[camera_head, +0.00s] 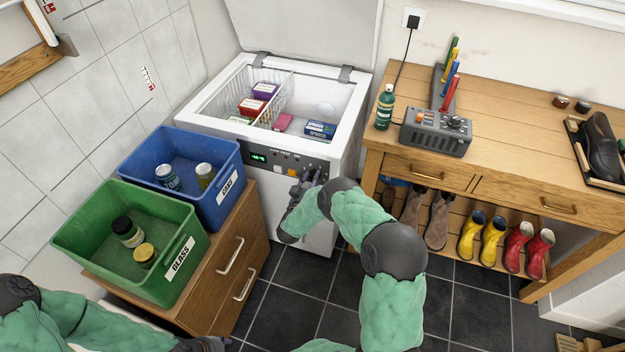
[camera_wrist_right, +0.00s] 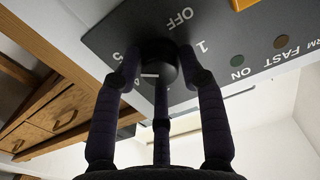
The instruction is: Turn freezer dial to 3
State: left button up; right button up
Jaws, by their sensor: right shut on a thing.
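The white chest freezer (camera_head: 345,135) stands with its lid up at the back. Its dark control panel (camera_head: 262,157) has a lit green display. My right gripper (camera_head: 308,183) is at the right end of this panel and hides the dial in the head view. In the right wrist view, the black dial (camera_wrist_right: 157,56) sits between the fingers of my right gripper (camera_wrist_right: 158,72), which are closed around it. OFF, 1 and 5 are readable around it; a short white mark shows, but I cannot tell the setting. My left gripper (camera_head: 203,344) is partly visible at the bottom edge, its fingers unclear.
A blue bin (camera_head: 206,150) and a green bin (camera_head: 95,225) stand on a wooden drawer unit (camera_head: 222,300) left of the freezer. A wooden bench (camera_head: 510,140) with boots below stands at right. Dark floor tiles are clear in front.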

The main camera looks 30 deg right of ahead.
jog(key=shift+w+r, duration=0.15)
jog(key=shift+r, duration=0.15)
jog(key=m+b, duration=0.1)
jog(key=m, duration=0.6)
jog(key=m+b, duration=0.1)
jog(key=m, duration=0.7)
jog(key=d+m+b, duration=0.1)
jog(key=m+b, duration=0.1)
jog(key=m, duration=0.6)
jog(key=shift+f, duration=0.1)
jog(key=m, duration=0.4)
jog(key=shift+s+a+f, duration=0.1)
jog(key=shift+s, duration=0.1)
jog(key=shift+a+f+m, duration=0.1)
jog(key=shift+f+m, duration=0.1)
jog(key=shift+m, duration=1.2)
jog(key=shift+s, duration=0.1)
jog(key=shift+a+f, duration=0.1)
jog(key=shift+f, duration=0.1)
